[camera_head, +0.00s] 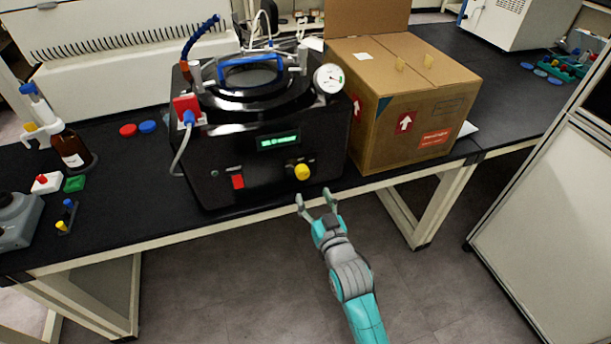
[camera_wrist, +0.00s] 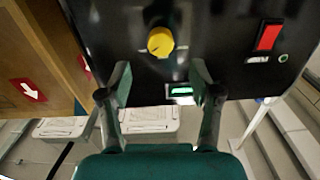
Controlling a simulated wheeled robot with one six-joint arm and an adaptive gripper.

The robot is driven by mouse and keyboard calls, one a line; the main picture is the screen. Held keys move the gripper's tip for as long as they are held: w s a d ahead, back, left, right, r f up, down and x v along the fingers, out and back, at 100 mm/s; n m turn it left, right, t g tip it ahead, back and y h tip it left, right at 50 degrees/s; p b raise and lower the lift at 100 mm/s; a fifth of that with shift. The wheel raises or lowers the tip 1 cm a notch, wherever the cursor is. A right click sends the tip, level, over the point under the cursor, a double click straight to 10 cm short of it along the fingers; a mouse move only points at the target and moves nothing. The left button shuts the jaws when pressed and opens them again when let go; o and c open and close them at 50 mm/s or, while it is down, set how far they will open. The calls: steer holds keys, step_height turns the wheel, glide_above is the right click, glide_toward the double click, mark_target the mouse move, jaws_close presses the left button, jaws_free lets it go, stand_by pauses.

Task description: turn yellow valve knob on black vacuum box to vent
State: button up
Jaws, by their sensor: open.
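The black vacuum box (camera_head: 270,165) stands on the black bench near its front edge. Its yellow valve knob (camera_head: 302,172) is on the lower right of the front face, right of a red switch (camera_head: 238,182) and below a lit green display (camera_head: 278,141). My gripper (camera_head: 317,198) is open and empty, just in front of the box and slightly below the knob, apart from it. In the wrist view the yellow knob (camera_wrist: 160,41) lies beyond the open fingertips (camera_wrist: 160,88), nearly centred between them. The box's front face (camera_wrist: 215,25) fills the upper middle there.
A cardboard box (camera_head: 410,105) stands close to the right of the vacuum box. A brown bottle (camera_head: 70,150) and small coloured items lie on the bench (camera_head: 130,190) to the left. The floor in front of the bench is clear; a white cabinet (camera_head: 560,210) stands at right.

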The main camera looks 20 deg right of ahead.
mark_target(304, 176)
steer(key=w, duration=0.8)
steer(key=shift+w, duration=0.25)
steer(key=c, duration=1.1)
steer(key=shift+c, duration=0.2)
